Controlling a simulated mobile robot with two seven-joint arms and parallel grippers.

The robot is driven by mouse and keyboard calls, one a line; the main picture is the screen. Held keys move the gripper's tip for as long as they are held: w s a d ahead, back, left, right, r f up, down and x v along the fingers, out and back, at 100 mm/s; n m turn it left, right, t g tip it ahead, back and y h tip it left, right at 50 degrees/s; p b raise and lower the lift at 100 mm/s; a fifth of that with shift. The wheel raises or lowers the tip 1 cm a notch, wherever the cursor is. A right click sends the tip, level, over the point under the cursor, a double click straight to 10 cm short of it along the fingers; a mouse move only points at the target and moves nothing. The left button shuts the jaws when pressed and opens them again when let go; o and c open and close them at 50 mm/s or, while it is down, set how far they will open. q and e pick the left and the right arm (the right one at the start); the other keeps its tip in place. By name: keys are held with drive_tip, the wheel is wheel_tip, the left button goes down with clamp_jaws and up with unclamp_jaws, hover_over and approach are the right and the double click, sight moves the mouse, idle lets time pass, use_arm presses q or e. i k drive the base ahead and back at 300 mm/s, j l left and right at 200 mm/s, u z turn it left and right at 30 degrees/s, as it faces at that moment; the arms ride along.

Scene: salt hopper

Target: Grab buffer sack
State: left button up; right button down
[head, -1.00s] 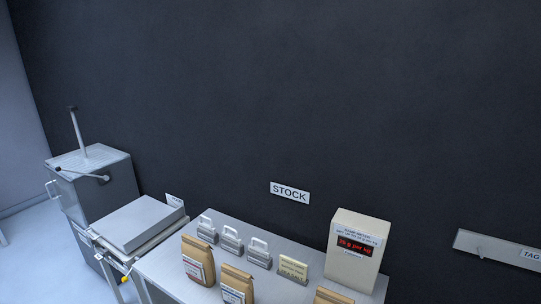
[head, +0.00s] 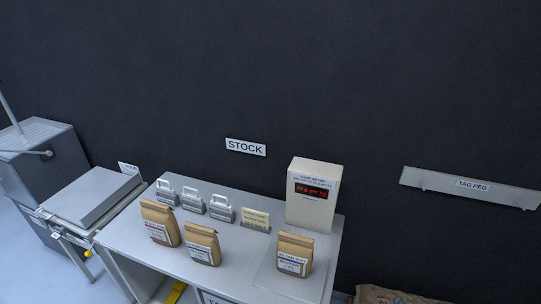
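Three brown paper sacks with white labels stand upright on the grey stock table (head: 125,236) in the head view. The left sack (head: 158,222) has a label with red print. The middle sack (head: 203,244) has a blue-edged label. The right sack (head: 294,254) stands apart on a pale plate in front of a cream display box (head: 313,200). The label print is too small to tell which one is the buffer sack. Neither of my grippers shows in the view.
Several grey handled weights (head: 193,203) and a small cream card (head: 255,221) stand behind the sacks. A grey platform (head: 92,195) adjoins the table at left. A tag peg rail (head: 470,187) is on the dark wall. A brown sack-like thing (head: 390,295) lies low at right.

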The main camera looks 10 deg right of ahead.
sight(294, 252)
drive_tip(key=i+l, duration=0.25)
drive_tip(key=i, duration=0.15)
drive_tip(key=i+l, duration=0.2)
drive_tip(key=i, duration=0.25)
drive_tip(key=i+l, duration=0.25)
drive_tip(key=i, duration=0.15)
